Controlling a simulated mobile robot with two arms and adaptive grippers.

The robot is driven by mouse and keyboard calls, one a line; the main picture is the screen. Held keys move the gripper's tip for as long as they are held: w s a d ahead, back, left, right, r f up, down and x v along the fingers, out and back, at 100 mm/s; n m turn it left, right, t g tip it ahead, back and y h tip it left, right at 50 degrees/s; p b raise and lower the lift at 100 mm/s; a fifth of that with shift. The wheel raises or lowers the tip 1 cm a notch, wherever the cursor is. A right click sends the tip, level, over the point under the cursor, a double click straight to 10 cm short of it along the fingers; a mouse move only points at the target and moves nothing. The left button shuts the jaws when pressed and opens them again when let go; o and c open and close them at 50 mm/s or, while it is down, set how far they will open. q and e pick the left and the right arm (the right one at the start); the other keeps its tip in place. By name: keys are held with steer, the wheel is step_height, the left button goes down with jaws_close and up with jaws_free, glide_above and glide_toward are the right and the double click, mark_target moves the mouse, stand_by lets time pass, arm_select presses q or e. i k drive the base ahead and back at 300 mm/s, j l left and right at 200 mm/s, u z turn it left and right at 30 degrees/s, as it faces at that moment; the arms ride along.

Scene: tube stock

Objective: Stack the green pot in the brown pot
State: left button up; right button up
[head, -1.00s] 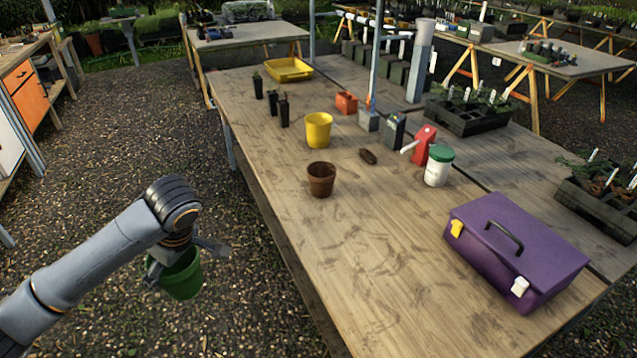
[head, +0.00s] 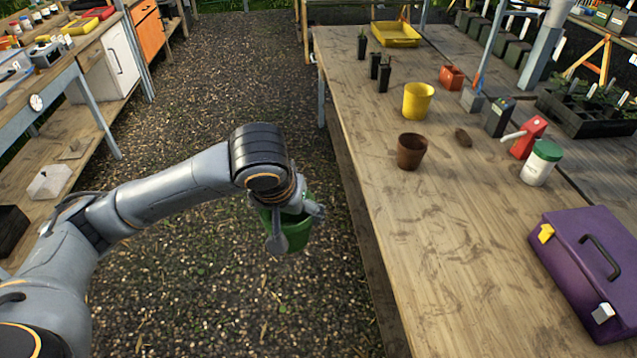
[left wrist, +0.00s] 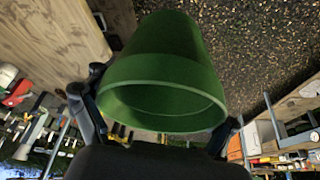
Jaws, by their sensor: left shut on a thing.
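The green pot (head: 297,234) is held by my left gripper (head: 292,222) over the gravel, left of the long wooden table. In the left wrist view the green pot (left wrist: 165,75) fills the middle, with its rim facing the camera and the fingers of my left gripper (left wrist: 160,120) on both sides of the rim. The brown pot (head: 411,151) stands upright on the table near its left edge, to the right of and beyond my left gripper. It looks empty, though its inside is dark. My right gripper is not in view.
On the wooden table (head: 450,260), a yellow pot (head: 418,101) stands just behind the brown pot. A white jar with green lid (head: 541,163), a red bottle (head: 527,137) and a purple toolbox (head: 590,262) are to the right. The table's front middle is clear.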

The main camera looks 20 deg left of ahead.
mark_target(409, 157)
steer(key=i+z, duration=0.1)
steer(key=z, duration=1.15)
steer(key=i+j, duration=0.1)
steer(key=j, duration=0.3)
steer(key=i+j+z, duration=0.1)
steer(key=j, duration=0.35)
steer(key=i+j, duration=0.1)
steer(key=j, duration=0.3)
